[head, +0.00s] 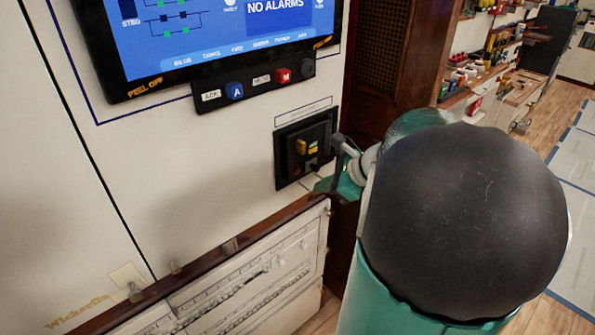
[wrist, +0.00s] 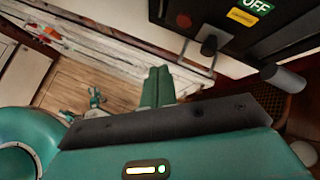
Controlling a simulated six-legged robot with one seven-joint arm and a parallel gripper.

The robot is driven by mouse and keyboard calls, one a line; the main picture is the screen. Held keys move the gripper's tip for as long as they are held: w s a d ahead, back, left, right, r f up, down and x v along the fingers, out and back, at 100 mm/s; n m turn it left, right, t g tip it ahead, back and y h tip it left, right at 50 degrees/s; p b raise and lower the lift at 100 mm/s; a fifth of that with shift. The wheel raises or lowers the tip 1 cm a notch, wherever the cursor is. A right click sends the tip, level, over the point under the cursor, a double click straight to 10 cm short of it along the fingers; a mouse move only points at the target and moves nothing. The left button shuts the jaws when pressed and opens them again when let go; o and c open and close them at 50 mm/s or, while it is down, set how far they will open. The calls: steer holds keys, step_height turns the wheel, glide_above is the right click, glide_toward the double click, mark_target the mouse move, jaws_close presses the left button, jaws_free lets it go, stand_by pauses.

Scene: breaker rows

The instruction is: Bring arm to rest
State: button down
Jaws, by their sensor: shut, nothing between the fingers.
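My gripper (wrist: 157,82) shows in the wrist view as two teal fingers pressed together, with nothing between them. It is beside and apart from a black breaker unit (wrist: 195,15), which carries a green OFF label (wrist: 258,6), a yellow label (wrist: 243,17) and a dark knob on a metal bracket (wrist: 209,45). In the head view my arm reaches in from the right, close to the same black breaker unit (head: 282,160) on the white cabinet front. My arm's large dark joint hides much of the right side, and the fingertips are hard to make out there.
A screen reading NO ALARMS (head: 279,8) hangs above a strip with blue and red buttons (head: 255,84). An open panel or drawer front (head: 250,275) juts out below. Shelves with small items (head: 480,70) stand at the back right. Wooden floor lies beyond.

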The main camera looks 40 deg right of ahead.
stand_by(0.6)
steer(key=s+a+r+n+g+h, duration=0.1)
steer(key=s+a+n, duration=0.1)
steer(key=a+n, duration=0.7)
steer(key=s+a+r+n+g+h, duration=0.1)
steer(key=s+a+r+n, duration=0.1)
steer(key=a+n, duration=0.7)
steer(key=s+a+r+n+g+h, duration=0.1)
steer(key=s+a+n, duration=0.3)
steer(key=a+n, duration=0.5)
steer(key=shift+s+a+r+n, duration=0.15)
steer(key=shift+s+r+n, duration=0.15)
steer(key=shift+n, duration=0.3)
